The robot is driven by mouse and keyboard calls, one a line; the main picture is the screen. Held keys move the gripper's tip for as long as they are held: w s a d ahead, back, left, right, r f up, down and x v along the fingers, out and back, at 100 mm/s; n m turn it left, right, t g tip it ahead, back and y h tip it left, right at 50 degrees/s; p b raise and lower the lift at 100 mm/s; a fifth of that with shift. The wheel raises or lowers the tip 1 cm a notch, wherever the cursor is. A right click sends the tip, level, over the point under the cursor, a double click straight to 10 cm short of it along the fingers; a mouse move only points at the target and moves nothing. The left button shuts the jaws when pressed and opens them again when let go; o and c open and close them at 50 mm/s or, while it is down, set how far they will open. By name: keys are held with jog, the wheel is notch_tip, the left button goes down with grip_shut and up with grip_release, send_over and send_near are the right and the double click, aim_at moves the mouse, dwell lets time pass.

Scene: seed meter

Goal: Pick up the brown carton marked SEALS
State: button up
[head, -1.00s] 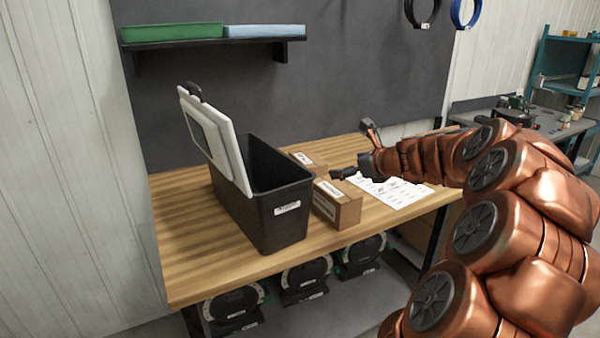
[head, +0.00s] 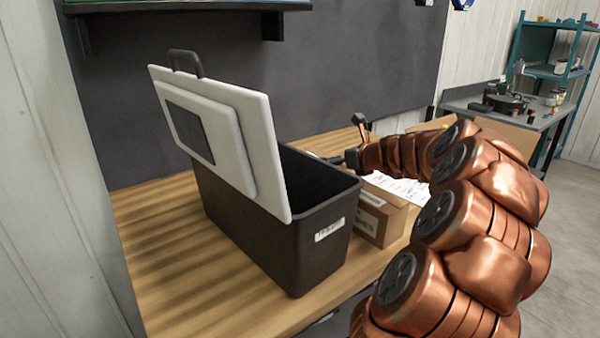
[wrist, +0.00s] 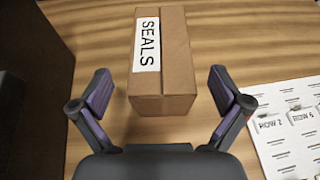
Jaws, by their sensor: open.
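The brown carton marked SEALS (wrist: 178,62) lies on the wooden bench in the wrist view, its white label facing up. My gripper (wrist: 163,90) is open, with one finger to each side of the carton's near end. Neither finger visibly touches it. In the head view a brown carton (head: 380,222) stands right of the black bin, partly hidden by the bin and my arm. My gripper (head: 345,160) shows there behind the bin's rim, its fingertips mostly hidden.
The black bin (head: 310,262), with a white lid panel (head: 235,150) tilted up, stands close left of the carton. Printed sheets (wrist: 290,130) lie to the right. A wall shelf (head: 190,8) hangs above the bench (head: 170,270). Bare wood shows at the bench's left.

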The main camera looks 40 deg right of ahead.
jog(key=shift+x, duration=1.95)
jog(key=shift+b+x, duration=0.45)
jog(key=shift+x, duration=2)
jog(key=shift+d+r, duration=0.1)
jog(key=shift+r, duration=0.1)
jog(key=shift+c, duration=0.3)
jog(key=c, duration=1.4)
